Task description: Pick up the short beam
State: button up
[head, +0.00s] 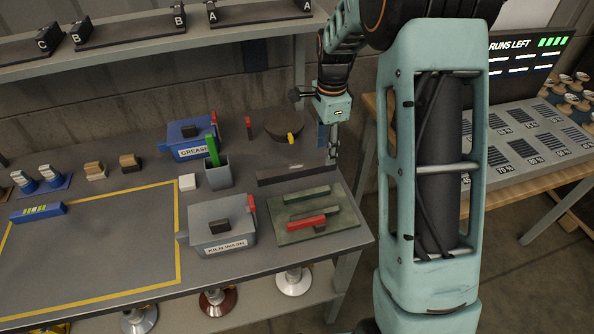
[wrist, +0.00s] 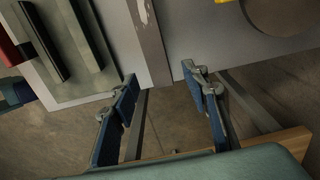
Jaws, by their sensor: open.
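Several bars lie on the green-grey tray (head: 345,228) at the table's right end: a green bar (head: 306,193), a dark grey bar (head: 322,210) and a red bar (head: 300,222) at the front. I cannot tell for sure which is the short beam; the red one looks rather short. A long dark flat bar (head: 297,174) lies behind the tray. My gripper (head: 333,150) hangs at the table's right edge, behind and right of the tray. In the wrist view my gripper (wrist: 160,80) is open and empty; the tray (wrist: 104,92) with its bars is at upper left.
A kiln wash box (head: 224,240) stands left of the tray. A blue grease box (head: 192,136), a grey cup with a green handle (head: 218,172) and a dark round pot (head: 284,127) stand farther back. The yellow-edged area (head: 100,255) is mostly clear. A shelf (head: 150,40) hangs above.

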aim_at(324, 159)
notch_tip(324, 159, down, 4)
jog(key=shift+a+f, duration=0.1)
jog(key=shift+f, duration=0.15)
jog(key=shift+s, duration=0.1)
jog(key=shift+c, duration=0.4)
jog(key=shift+r, duration=0.1)
grip_shut()
